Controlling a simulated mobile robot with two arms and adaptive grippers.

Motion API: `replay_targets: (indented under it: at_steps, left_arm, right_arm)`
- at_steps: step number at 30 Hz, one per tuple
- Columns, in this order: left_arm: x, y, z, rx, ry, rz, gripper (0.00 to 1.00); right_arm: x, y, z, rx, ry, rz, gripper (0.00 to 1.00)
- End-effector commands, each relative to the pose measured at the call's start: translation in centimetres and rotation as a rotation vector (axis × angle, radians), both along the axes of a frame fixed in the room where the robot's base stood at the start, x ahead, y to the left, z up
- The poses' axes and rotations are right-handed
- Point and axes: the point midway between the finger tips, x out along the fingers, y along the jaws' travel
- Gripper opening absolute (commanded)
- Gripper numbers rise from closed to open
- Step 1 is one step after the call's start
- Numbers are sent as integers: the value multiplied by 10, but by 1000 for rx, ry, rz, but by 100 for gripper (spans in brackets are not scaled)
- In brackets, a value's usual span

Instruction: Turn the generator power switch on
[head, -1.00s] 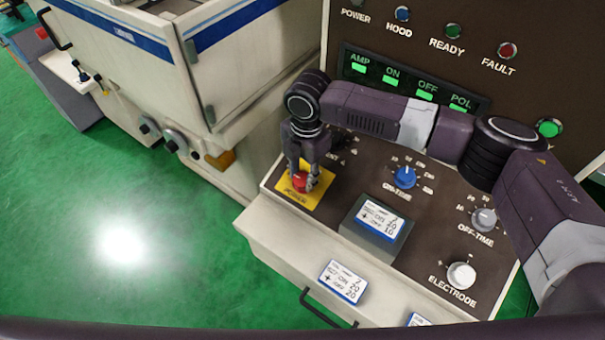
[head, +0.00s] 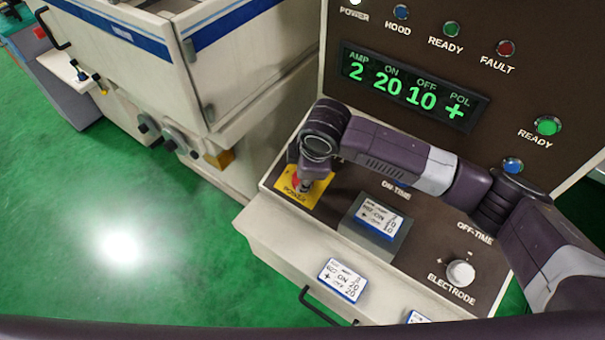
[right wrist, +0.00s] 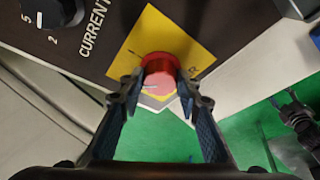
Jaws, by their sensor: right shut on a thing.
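The red round power switch (right wrist: 160,78) sits on a yellow plate (right wrist: 135,42) at the panel's near left corner. In the head view the switch (head: 296,181) is mostly hidden by my right gripper (head: 305,185). The right wrist view shows my right gripper (right wrist: 163,88) with one finger on each side of the red knob, shut on it. The generator display (head: 413,86) reads 2, 20, 10 and +. The POWER lamp (head: 355,2) is lit white at the top edge. My left gripper is not in view.
A card stand (head: 377,222) and the white ELECTRODE knob (head: 460,273) are on the sloped panel. My right arm covers the ON-TIME and OFF-TIME knobs. A CURRENT knob (right wrist: 52,10) is beside the yellow plate. A cream machine (head: 250,60) stands at left.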

Motion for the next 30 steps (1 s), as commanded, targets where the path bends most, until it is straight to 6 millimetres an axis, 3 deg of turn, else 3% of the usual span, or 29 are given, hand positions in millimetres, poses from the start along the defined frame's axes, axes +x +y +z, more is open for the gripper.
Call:
replay_targets:
  at_steps: [18,30]
  left_arm:
    - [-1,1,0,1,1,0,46]
    - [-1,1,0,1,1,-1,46]
  right_arm:
    - [-4,2,-1,154,-110,-518,7]
    - [-4,2,-1,204,-149,-690,7]
